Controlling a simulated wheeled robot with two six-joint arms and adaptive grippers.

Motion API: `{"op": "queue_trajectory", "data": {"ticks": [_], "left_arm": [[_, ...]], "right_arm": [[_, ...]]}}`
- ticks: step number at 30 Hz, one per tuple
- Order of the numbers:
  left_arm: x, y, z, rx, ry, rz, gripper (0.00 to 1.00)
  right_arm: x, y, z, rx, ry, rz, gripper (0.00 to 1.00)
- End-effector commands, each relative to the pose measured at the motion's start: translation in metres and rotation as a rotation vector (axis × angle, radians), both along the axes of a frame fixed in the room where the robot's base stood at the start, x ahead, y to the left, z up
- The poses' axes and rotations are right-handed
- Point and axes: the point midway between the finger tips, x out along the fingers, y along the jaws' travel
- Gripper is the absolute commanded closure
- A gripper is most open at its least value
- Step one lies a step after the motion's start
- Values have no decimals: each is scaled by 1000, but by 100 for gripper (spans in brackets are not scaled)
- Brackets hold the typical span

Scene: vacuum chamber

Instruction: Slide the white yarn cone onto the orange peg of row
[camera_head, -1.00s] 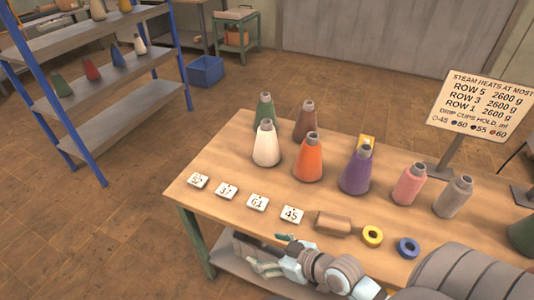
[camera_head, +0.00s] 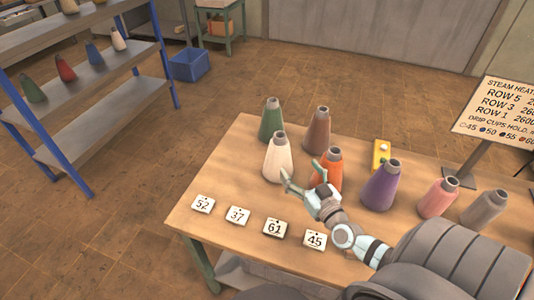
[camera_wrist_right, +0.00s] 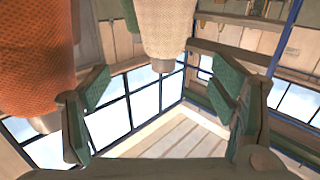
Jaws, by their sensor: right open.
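The white yarn cone (camera_head: 278,160) stands upright on the wooden table, with a grey tip. My right gripper (camera_head: 302,172) is open and empty, just right of the white cone and in front of the orange cone (camera_head: 327,166). In the right wrist view, which looks upside down, the white cone (camera_wrist_right: 166,30) hangs from the top edge between the spread fingers of the right gripper (camera_wrist_right: 165,105), apart from them. The orange cone (camera_wrist_right: 35,65) is beside the left-hand finger there. I see no orange peg. My left gripper is out of view.
Green (camera_head: 271,120) and brown (camera_head: 318,131) cones stand behind the white one. Purple (camera_head: 381,188), pink (camera_head: 438,199) and grey (camera_head: 484,209) cones stand to the right. Number tags (camera_head: 238,215) line the front. A sign (camera_head: 495,108) and shelf rack (camera_head: 90,100) stand farther off.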

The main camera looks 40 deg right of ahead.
Motion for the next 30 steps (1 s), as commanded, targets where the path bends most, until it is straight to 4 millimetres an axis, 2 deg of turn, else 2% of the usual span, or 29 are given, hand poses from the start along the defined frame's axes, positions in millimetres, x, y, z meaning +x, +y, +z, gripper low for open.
{"op": "queue_trajectory", "data": {"ticks": [6,11,14,18,20,23,28,30], "left_arm": [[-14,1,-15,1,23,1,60],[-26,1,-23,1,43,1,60],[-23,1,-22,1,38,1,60],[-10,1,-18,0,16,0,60],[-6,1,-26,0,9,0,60],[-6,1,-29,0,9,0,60],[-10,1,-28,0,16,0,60],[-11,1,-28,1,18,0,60]], "right_arm": [[59,-1,-2,4,-6,16,21],[87,-5,-2,4,-2,20,21],[98,-7,3,4,-2,20,21],[123,-10,17,6,-3,18,21],[133,-13,12,4,-2,18,21],[142,-14,12,3,0,18,21],[142,-14,14,3,2,18,21],[142,-14,14,4,1,18,31]]}}
